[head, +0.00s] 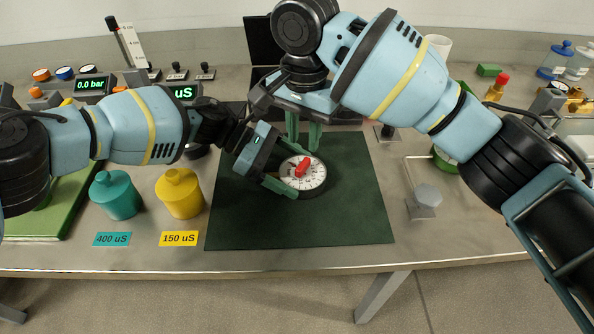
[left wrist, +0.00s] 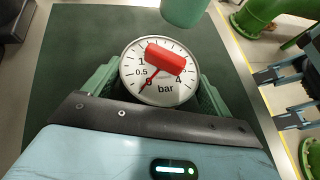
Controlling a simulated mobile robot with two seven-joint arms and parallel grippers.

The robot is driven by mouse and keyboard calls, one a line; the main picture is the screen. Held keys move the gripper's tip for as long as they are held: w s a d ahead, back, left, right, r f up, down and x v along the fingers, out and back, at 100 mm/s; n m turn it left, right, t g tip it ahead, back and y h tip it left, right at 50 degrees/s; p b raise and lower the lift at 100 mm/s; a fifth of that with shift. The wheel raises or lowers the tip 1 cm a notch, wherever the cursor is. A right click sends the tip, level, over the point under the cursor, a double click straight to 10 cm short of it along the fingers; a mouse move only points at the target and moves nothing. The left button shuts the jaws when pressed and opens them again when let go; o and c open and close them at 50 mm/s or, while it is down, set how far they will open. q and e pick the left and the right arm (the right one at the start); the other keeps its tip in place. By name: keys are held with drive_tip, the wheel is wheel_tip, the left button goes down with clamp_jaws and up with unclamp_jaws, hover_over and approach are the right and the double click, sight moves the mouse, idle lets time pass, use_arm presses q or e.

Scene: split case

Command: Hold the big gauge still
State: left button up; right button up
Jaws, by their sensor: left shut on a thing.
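My left gripper (head: 288,180) is shut on the gauge, one green finger on each side. My right gripper (head: 302,145) is above the gauge, pointing down, with its green fingers apart and nothing seen between them.
A teal jar (head: 116,195) and a yellow jar (head: 180,193) stand left of the mat, behind labels "400 uS" and "150 uS". The mat's front part is clear up to the table's front edge.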

use_arm(q)
drive_tip(key=shift+s+a+f, duration=0.1)
drive_tip(key=shift+f, duration=0.3)
drive_tip(key=o, duration=0.8)
use_arm(e)
drive_tip(key=shift+f, duration=0.1)
use_arm(q)
drive_tip(key=shift+o, duration=1)
drive_tip(key=shift+r, duration=0.15)
use_arm(e)
drive_tip(key=shift+w, duration=0.1)
use_arm(q)
drive_tip(key=shift+r, duration=0.1)
drive_tip(key=shift+w+r, duration=0.1)
drive_tip(key=shift+w, duration=0.1)
drive_tip(key=shift+b+v, duration=0.45)
drive_tip(key=shift+v, duration=3.9)
use_arm(e)
drive_tip(key=shift+f, duration=0.85)
use_arm(q)
drive_tip(key=shift+a, duration=0.1)
